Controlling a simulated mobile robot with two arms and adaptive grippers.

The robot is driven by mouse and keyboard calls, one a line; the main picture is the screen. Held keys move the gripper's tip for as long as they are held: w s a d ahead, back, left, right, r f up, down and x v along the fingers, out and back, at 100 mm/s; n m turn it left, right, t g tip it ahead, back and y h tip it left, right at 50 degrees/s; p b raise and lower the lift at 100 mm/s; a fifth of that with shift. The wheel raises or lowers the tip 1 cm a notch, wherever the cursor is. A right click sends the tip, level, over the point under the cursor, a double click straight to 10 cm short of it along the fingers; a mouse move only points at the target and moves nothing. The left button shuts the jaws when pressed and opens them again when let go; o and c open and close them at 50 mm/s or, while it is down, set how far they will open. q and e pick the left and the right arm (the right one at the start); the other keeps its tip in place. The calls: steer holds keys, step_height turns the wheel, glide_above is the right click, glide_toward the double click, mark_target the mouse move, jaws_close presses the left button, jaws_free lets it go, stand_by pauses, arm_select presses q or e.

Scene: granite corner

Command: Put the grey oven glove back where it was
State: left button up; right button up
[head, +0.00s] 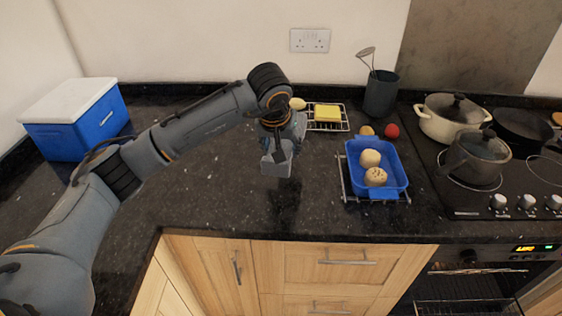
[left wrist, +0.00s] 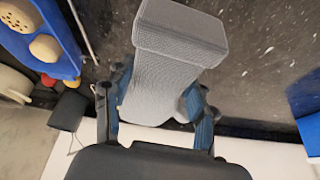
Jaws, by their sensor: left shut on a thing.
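The grey oven glove (head: 276,165) hangs from my left gripper (head: 283,140) above the dark granite worktop, left of the blue dish. In the left wrist view the glove (left wrist: 180,45) fills the upper middle, with a ribbed weave and a folded cuff. The left gripper (left wrist: 160,115) is shut on it, one finger at each side. A dark shadow lies on the worktop under the glove. My right gripper is in neither view.
A blue dish (head: 398,178) with buns stands on a wire rack (head: 346,187). A second rack (head: 343,125) holds a yellow sponge (head: 327,112). A blue cool box (head: 92,132) stands at the left. Pots (head: 453,120) stand on the hob. The worktop's front middle is clear.

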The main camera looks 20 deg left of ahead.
arm_select(q)
steer(key=shift+f+b, duration=0.55)
steer(key=shift+f, duration=0.7)
step_height(320, 180, down, 8)
steer(key=b, duration=0.5)
steer(key=shift+w, duration=0.1)
steer(key=shift+r, duration=0.1)
steer(key=o, duration=1.4)
steer(key=shift+c, duration=0.2)
steer(key=o, duration=0.4)
